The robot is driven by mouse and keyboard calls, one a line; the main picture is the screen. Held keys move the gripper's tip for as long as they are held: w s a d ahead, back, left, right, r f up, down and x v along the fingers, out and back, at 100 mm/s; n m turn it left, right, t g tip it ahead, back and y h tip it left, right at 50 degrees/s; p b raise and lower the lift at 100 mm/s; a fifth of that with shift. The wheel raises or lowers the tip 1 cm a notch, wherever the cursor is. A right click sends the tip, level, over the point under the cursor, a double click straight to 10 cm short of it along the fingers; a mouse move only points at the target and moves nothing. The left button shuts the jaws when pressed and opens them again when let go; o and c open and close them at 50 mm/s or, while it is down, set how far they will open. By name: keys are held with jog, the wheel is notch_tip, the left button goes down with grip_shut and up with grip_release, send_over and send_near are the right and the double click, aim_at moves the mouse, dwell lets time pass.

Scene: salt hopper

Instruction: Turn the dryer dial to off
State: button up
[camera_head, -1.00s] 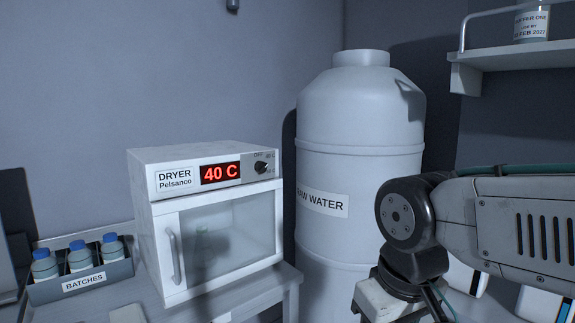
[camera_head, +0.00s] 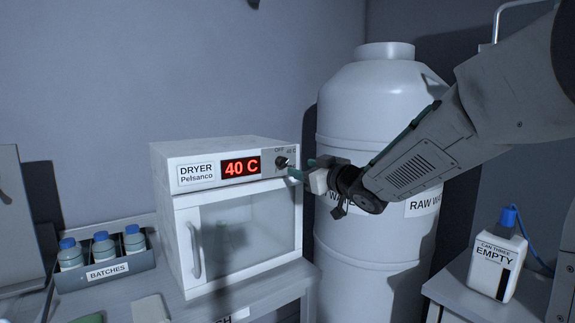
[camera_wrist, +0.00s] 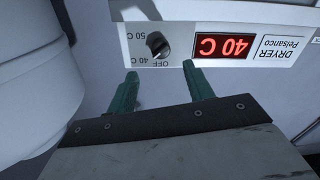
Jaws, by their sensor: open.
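The white dryer (camera_head: 240,235) stands on a bench with its door closed. Its red display (camera_head: 241,166) reads 40 C. The small black dial (camera_head: 282,162) is right of the display, with an OFF label above it. In the wrist view, which is upside down, the dial (camera_wrist: 158,45) has OFF, 40 C and 50 C labels around it. My gripper (camera_head: 302,168) is open and empty, just in front of the panel. In the wrist view its green fingers (camera_wrist: 160,71) lie to either side of the dial's line, apart from it.
A large white raw water tank (camera_head: 375,150) stands close behind my gripper and right of the dryer. A batches rack (camera_head: 105,272) with blue-capped bottles is at left. A can labelled EMPTY (camera_head: 497,262) stands on the right bench.

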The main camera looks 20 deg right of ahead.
aim_at(285, 163)
jog(key=x, duration=0.7)
jog(key=shift+w+a, duration=0.2)
jog(key=shift+w, duration=0.1)
jog(key=c, duration=1)
